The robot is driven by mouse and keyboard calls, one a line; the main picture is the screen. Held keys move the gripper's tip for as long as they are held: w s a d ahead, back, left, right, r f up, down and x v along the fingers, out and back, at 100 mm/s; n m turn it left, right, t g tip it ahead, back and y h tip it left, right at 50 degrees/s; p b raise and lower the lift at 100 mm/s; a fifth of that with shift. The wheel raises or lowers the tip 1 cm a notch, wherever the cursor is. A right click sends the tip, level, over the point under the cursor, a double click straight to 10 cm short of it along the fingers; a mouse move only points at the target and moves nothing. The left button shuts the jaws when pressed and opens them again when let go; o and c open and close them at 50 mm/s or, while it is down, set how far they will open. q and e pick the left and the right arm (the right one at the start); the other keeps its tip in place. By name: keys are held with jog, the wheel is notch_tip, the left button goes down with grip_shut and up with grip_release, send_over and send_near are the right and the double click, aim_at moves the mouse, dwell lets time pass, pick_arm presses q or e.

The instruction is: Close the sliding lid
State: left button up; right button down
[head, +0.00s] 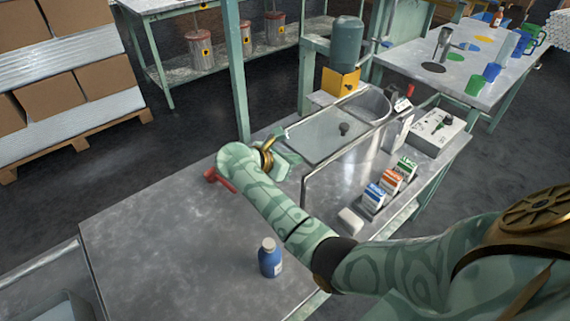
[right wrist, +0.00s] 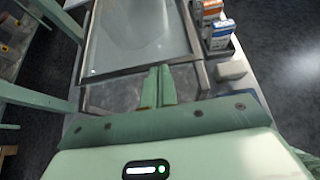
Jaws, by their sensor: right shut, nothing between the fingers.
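The sliding lid (head: 325,137) is a clear glass pane with a dark knob (head: 344,129), lying over a metal-framed well in the bench. To its right at the back, part of a round metal basin (head: 374,101) shows uncovered. My right gripper (head: 291,158) is at the lid's near left side, with its fingers partly hidden behind its wrist. In the right wrist view, the two fingers (right wrist: 158,86) are together and empty, with tips at the near edge of the framed pane (right wrist: 135,45). I cannot tell whether they touch it. My left gripper is out of view.
A blue bottle (head: 270,258) and a red-handled tool (head: 218,179) are on the bench (head: 170,235). The bench's left part is mostly clear.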

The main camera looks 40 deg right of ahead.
aim_at(348, 125)
jog(key=d+b, duration=0.2)
jog(key=d, duration=0.5)
jog(key=w+d+b, duration=0.1)
jog(key=d+b, duration=0.2)
jog(key=d, duration=0.4)
jog(key=d+b, duration=0.2)
jog(key=d, duration=0.5)
jog(key=shift+w+f, duration=0.2)
jog(key=shift+w, duration=0.15)
jog(key=shift+d+r+b, duration=0.15)
jog(key=shift+d+b, duration=0.25)
jog(key=shift+d, duration=0.1)
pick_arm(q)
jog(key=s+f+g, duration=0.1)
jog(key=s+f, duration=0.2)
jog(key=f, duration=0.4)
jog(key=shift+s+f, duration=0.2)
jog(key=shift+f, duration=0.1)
pick_arm(e)
jog(key=shift+r, duration=0.1)
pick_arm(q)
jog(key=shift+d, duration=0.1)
